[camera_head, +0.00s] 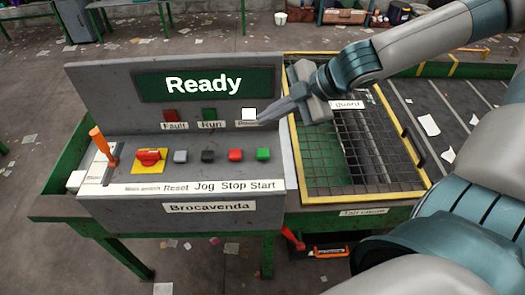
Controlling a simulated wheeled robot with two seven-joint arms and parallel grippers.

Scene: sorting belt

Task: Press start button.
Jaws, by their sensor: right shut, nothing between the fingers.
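The control panel (220,212) stands at the left of the view, with a screen (204,84) reading "Ready". The green start button (263,154) is at the right end of the button row, above the label "Start". The red stop button (235,155) is just left of it. My right gripper (262,121) comes in from the right, shut and empty, with its tips beside the white lamp on the panel's upright face. In the picture the tips are above the start button and apart from it. My left gripper is not in view.
A black jog button (208,156), a grey reset button (180,156), a red main switch (150,156) and an orange lever (102,145) share the panel. A yellow-framed mesh guard (348,152) is to the right, beside the belt (440,110) with scraps on it.

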